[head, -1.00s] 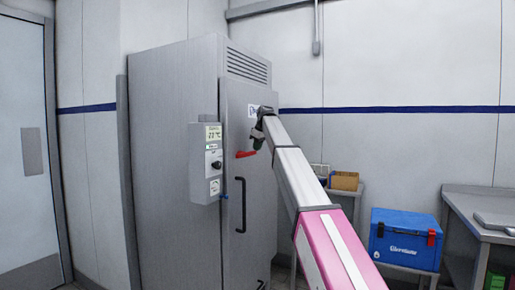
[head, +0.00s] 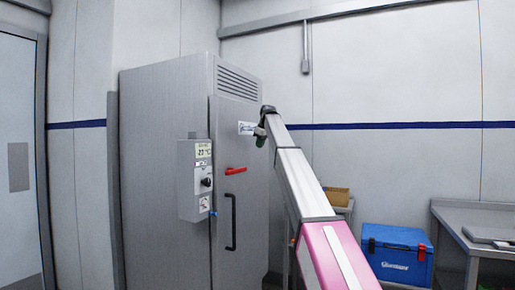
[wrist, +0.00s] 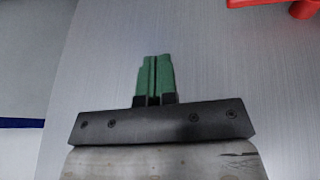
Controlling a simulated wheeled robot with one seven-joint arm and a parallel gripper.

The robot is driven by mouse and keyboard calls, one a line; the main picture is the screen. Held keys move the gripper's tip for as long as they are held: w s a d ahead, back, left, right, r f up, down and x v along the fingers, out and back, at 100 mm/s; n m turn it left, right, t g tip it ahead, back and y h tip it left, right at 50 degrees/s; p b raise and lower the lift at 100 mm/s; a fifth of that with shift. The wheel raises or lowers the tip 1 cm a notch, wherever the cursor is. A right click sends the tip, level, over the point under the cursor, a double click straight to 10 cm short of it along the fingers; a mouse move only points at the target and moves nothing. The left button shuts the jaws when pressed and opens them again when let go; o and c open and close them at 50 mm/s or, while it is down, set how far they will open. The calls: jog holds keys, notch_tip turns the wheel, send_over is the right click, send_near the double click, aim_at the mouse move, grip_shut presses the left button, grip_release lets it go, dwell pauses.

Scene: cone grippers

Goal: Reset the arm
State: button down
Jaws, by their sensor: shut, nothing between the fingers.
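My gripper (wrist: 154,78) shows in the wrist view with its two green fingers together and nothing between them. In the head view my gripper (head: 260,141) is small and dark at the end of my raised arm, in front of the upper part of the freezer door. The wrist view shows the plain grey metal surface behind the fingers, and I cannot tell the gap to it. Part of a red handle (wrist: 275,5) shows at the top right of the wrist view.
A tall grey freezer (head: 165,160) stands with its door closed. It has a red lever (head: 236,170), a black handle (head: 231,222) and a control box (head: 195,180). A blue cooler box (head: 396,255), a cardboard box (head: 337,196) and a metal table (head: 480,222) are at right.

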jog(key=s+d+f+m+g, duration=0.1)
jog(key=s+d+f+m, duration=0.35)
jog(key=f, duration=1.15)
jog(key=s+d+f+n+h, duration=0.1)
jog(key=s+f, duration=0.7)
jog(key=f, duration=0.7)
jog(key=s+d+f+m+g, duration=0.1)
jog(key=s+d+f+m, duration=0.35)
jog(key=f, duration=1.15)
jog(key=s+d+f+m, duration=0.1)
jog(key=s+d+f, duration=0.1)
jog(key=s+f, duration=0.6)
jog(key=s+d+f+m+g+h, duration=0.1)
jog(key=s+f, duration=0.8)
jog(key=s, duration=0.6)
jog(key=s+d+f+m+g, duration=0.1)
jog(key=s+d+f, duration=0.1)
jog(key=s+f, duration=0.6)
jog(key=s, duration=0.4)
jog(key=shift+s+d+f+h, duration=0.25)
jog(key=shift+s+d+h, duration=0.05)
jog(key=shift+d, duration=0.05)
